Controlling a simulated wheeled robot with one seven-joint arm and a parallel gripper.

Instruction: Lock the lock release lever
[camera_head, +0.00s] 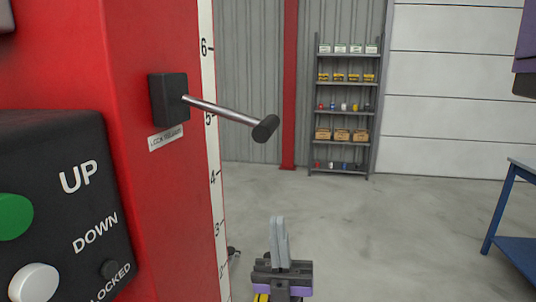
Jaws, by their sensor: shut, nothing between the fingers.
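The lock release lever (222,109) is a silver rod with a dark cylindrical knob (265,128) at its end. It sticks out to the right from a black block on the red post and slopes slightly downward. A label reading "LOCK RELEASE" (166,137) sits below the block. My gripper (279,222) is at the bottom middle, below the knob in the picture and apart from it. Its grey fingers point up and are shut together with nothing between them.
The red post (150,215) fills the left, with a numbered scale strip (215,190) along its edge. A black control box (60,240) has UP, DOWN and LOCKED markings. Shelving (346,88) stands at the back. A blue bench (510,205) is at right. The middle floor is clear.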

